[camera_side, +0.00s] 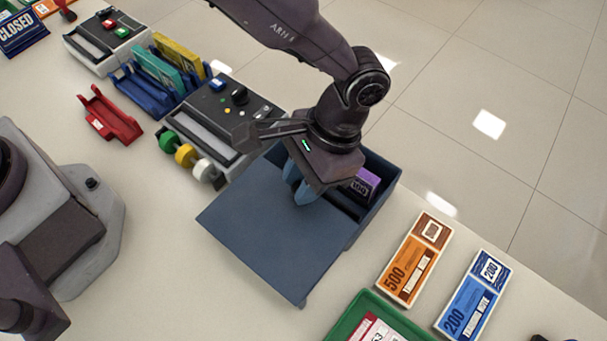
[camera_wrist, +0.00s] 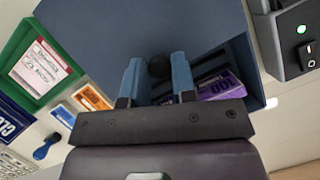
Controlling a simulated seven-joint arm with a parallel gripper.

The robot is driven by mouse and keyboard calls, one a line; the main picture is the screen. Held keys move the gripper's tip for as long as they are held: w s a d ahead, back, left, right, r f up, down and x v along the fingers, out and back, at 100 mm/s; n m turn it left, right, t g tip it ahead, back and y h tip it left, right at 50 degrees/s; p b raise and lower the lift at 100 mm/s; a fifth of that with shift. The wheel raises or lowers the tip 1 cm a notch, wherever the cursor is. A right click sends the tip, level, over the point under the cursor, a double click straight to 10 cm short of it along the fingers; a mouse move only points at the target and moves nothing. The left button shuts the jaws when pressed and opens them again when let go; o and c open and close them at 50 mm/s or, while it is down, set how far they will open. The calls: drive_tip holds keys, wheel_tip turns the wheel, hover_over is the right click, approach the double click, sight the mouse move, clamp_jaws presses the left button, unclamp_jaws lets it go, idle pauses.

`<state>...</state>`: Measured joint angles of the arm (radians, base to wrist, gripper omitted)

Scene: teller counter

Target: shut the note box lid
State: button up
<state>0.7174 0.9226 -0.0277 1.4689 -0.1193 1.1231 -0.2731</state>
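The dark blue note box (camera_side: 377,204) stands on the counter, partly open at its right end, with a purple bundle marked 100 (camera_side: 366,184) inside; the bundle also shows in the wrist view (camera_wrist: 218,85). Its flat blue lid (camera_side: 270,235) reaches out past the box to the lower left; it fills the upper middle of the wrist view (camera_wrist: 150,30). My gripper (camera_side: 305,192) points down at the lid's box-side end. The contact itself is hard to see.
A counting machine (camera_side: 225,115) with coloured rollers stands close behind the box. Orange 500 (camera_side: 415,260) and blue 200 (camera_side: 474,296) note bundles lie at the right, with a green tray (camera_side: 340,325) in front. A red holder (camera_side: 108,115) stands left. Bare counter lies left of the lid.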

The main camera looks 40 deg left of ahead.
drive_tip(key=w, duration=1.1)
drive_tip(key=shift+w+d, duration=0.1)
drive_tip(key=shift+d, duration=0.05)
clamp_jaws()
drive_tip(key=shift+w, duration=0.6)
drive_tip(key=o, duration=0.9)
unclamp_jaws()
drive_tip(key=s+a+r+v, duration=0.1)
drive_tip(key=s+v, duration=0.1)
drive_tip(key=v, duration=0.9)
drive_tip(key=shift+r, duration=0.25)
drive_tip(key=shift+w, duration=0.1)
